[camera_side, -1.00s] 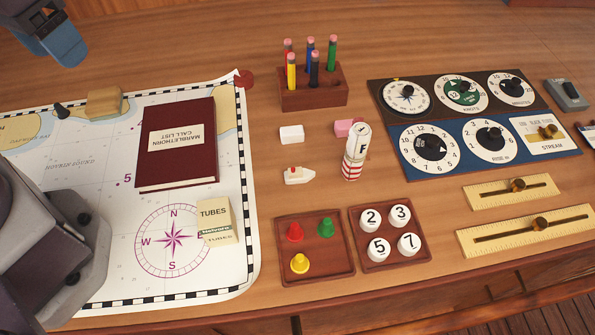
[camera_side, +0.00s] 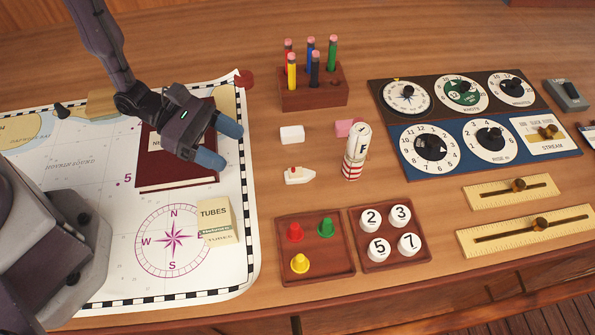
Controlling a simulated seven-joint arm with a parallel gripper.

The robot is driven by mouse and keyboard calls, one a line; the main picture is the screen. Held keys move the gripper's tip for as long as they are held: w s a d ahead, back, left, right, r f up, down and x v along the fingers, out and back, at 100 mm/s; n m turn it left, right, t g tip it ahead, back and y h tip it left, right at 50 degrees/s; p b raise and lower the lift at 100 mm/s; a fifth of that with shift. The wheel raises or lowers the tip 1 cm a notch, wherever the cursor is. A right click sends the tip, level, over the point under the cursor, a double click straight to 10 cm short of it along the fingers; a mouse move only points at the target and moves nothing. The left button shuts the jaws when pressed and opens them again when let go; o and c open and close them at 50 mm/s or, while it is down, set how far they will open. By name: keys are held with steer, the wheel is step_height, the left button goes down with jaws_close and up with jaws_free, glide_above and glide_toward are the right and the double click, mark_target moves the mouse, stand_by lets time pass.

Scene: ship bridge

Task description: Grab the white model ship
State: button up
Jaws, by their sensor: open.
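My gripper (camera_side: 219,143) is open and empty, with blue fingertips. It hangs over the dark red book (camera_side: 158,184), up and left of the ship and apart from it. The gripper hides much of the book's upper right and its label.
A pencil holder (camera_side: 315,98) with upright pencils stands behind the ship. A tray with coloured pawns (camera_side: 335,266) and a tray with numbered discs (camera_side: 387,262) lie in front. A pink block (camera_side: 344,127) is by the lighthouse. The desk left of the ship is clear.

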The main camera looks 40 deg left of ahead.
mark_target(293, 168)
steer(key=shift+w+a+r+n+t, duration=0.1)
steer(key=shift+w+n+t, duration=0.25)
steer(key=shift+w, duration=0.3)
steer(key=shift+w+d+t, duration=0.2)
steer(key=shift+t, duration=0.05)
steer(key=x, duration=0.7)
steer(key=shift+s+x, duration=0.15)
steer(key=shift+x, duration=1.2)
steer(key=shift+s+x, duration=0.15)
steer(key=shift+x, duration=1.2)
steer(key=c, duration=1.1)
